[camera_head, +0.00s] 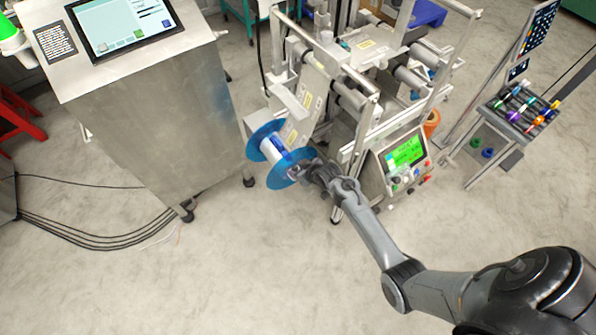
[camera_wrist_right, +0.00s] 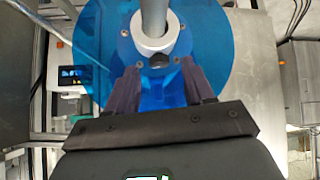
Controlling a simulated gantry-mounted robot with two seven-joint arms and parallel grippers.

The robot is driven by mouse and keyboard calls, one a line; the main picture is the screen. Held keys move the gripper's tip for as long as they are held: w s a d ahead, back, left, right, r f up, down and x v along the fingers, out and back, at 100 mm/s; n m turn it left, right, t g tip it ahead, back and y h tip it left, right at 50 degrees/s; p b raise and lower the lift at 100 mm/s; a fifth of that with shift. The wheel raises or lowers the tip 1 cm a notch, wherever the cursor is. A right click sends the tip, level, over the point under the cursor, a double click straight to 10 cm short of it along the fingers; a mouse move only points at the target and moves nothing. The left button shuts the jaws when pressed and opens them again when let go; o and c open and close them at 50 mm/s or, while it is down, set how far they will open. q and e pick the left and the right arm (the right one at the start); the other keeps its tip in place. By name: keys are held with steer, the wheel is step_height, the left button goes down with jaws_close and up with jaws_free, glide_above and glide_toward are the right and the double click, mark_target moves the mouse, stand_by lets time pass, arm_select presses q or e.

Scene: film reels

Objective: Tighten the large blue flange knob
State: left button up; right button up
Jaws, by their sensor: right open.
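A reel with two large blue flanges (camera_head: 291,170) and a white roll (camera_head: 272,149) between them sits on the machine's front left side. In the right wrist view, the translucent blue flange (camera_wrist_right: 217,42) fills the upper middle. A grey shaft (camera_wrist_right: 154,14) with a pale collar passes through its centre. A small black knob (camera_wrist_right: 160,60) shows at the collar's lower edge. My right gripper (camera_wrist_right: 160,80) is open, its two dark fingers pointing at the flange, with the knob centred just beyond the gap between them. In the head view my right gripper (camera_head: 308,174) is beside the near flange. My left gripper is not in view.
The machine's frame (camera_head: 362,130) rises close to the right of the reel, with a control panel (camera_head: 405,160) and green screen. A steel cabinet (camera_head: 150,110) with a touchscreen stands left. A tool stand (camera_head: 515,115) is at far right. The floor in front is clear except for cables at left.

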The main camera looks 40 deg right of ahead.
steer(key=shift+w+d+f, duration=0.1)
steer(key=shift+w+f, duration=0.3)
steer(key=shift+c, duration=0.5)
jaws_close()
